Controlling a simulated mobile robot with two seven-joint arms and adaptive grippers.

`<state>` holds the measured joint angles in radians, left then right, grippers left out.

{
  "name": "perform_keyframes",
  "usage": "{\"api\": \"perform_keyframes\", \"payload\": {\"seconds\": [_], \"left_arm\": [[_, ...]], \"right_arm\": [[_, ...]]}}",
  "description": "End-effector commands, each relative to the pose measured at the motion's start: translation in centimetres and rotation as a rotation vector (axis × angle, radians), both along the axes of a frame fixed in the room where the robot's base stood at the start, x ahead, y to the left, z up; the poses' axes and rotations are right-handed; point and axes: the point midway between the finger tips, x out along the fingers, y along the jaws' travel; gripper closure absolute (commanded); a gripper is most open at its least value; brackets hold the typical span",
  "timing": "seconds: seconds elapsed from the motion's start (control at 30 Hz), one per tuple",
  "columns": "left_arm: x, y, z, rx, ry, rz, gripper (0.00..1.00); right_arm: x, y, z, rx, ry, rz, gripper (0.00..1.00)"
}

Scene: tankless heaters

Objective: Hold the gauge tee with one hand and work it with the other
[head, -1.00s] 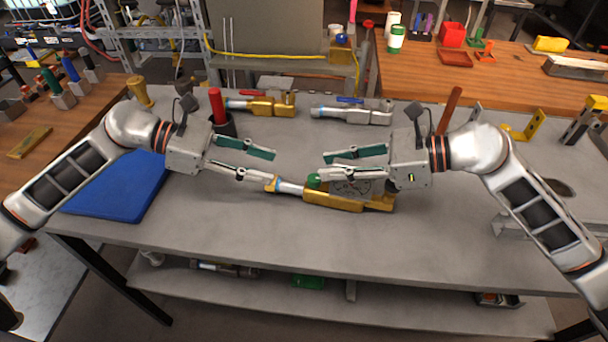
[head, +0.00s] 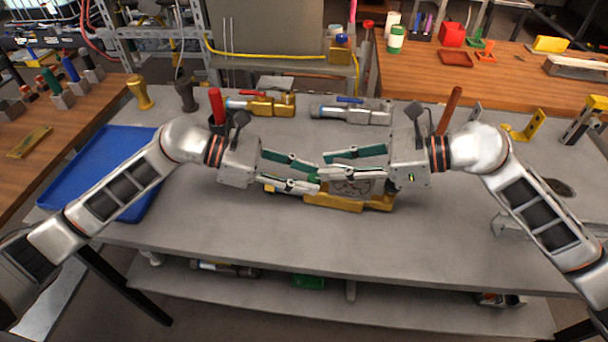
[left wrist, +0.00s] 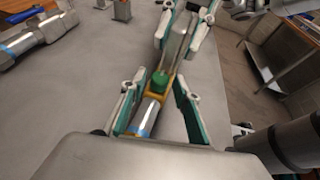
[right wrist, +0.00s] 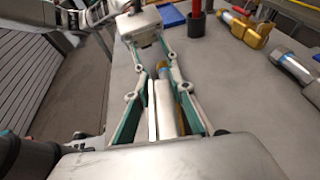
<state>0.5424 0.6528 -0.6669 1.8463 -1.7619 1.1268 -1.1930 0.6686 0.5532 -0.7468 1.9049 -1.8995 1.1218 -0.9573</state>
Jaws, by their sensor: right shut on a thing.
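The gauge tee has a brass body (head: 345,203), a green knob, a silver pipe end with a blue band and a gauge. It lies low over the grey table at the middle. My right gripper (head: 322,164) is shut on its gauge part, which shows edge-on between the fingers in the right wrist view (right wrist: 165,105). My left gripper (head: 318,177) is open, with its fingers on either side of the pipe end (left wrist: 146,117). The green knob (left wrist: 160,82) shows just ahead between the fingertips. The fingers hide much of the tee in the head view.
A brass valve with a red lever (head: 262,105) and a grey valve with a blue lever (head: 350,114) lie behind the grippers. A red-handled tool (head: 216,103) stands at the back left. A blue tray (head: 75,185) lies at the left. The table's front is clear.

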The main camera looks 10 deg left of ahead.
Motion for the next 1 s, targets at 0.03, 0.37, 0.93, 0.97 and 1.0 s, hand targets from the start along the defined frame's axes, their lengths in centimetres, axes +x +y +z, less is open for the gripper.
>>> {"api": "perform_keyframes", "payload": {"seconds": [0.03,0.37,0.93,0.97,1.0], "left_arm": [[0.00,0.01,-0.01,0.000,0.000,0.000,0.86],[-0.05,0.05,-0.08,0.003,0.002,0.010,1.00],[-0.75,-0.14,-0.41,0.009,0.002,0.275,1.00],[-0.79,-0.15,-0.44,0.009,0.002,0.293,1.00],[-0.85,-0.21,-0.43,0.009,0.003,0.314,1.00]], "right_arm": [[-0.03,0.02,-0.02,0.000,0.001,0.001,1.00],[-0.03,0.02,-0.02,0.000,0.000,0.001,1.00],[-0.08,0.04,0.02,0.000,0.001,0.002,1.00],[-0.09,0.04,0.02,0.001,0.001,0.002,1.00],[-0.09,0.04,0.02,0.001,0.001,0.002,1.00]]}}
